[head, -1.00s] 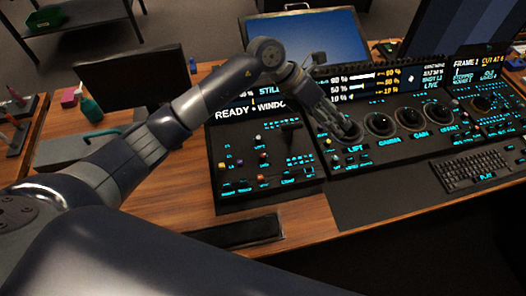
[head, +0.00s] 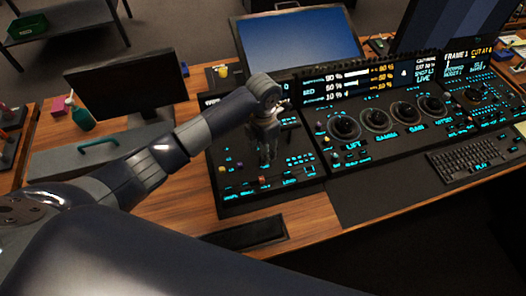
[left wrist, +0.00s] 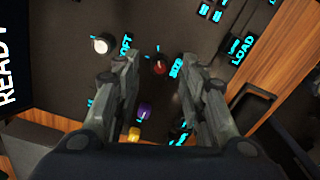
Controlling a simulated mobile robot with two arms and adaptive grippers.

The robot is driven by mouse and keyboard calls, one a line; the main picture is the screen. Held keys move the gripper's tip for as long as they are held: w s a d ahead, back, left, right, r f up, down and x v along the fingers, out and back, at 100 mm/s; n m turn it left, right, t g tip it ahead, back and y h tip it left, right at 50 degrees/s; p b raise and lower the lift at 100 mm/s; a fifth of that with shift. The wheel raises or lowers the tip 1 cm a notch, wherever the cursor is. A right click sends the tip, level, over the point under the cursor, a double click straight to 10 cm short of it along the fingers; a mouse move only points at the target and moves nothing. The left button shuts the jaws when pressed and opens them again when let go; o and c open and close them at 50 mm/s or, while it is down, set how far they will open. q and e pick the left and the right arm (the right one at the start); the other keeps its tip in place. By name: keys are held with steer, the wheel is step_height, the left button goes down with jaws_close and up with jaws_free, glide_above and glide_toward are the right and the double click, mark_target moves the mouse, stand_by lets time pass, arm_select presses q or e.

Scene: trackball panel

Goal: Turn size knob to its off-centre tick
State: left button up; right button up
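The size knob (left wrist: 160,67) is a small red knob with a cyan label beside it on the dark panel (left wrist: 70,18). In the left wrist view it shows between my fingertips. In the head view a red knob (head: 262,180) sits low on the left panel section. My left gripper (left wrist: 160,59) is open and empty, pointing down at the panel. In the head view the left gripper (head: 268,157) hangs over this section; its fingers are dark and hard to make out. I cannot tell its height above the knob. My right gripper is not in view.
A white knob (left wrist: 100,45), a purple knob (left wrist: 145,111) and a yellow knob (left wrist: 134,134) are close by. The trackballs (head: 345,127) are to the right in the head view. Monitors stand behind; a keyboard (head: 476,157) lies at the right.

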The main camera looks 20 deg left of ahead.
arm_select(q)
steer(key=shift+f, duration=1.3)
jaws_close()
steer(key=shift+w+b, duration=0.1)
steer(key=shift+b, duration=0.25)
steer(key=shift+m, duration=0.3)
jaws_free()
step_height(320, 180, up, 12)
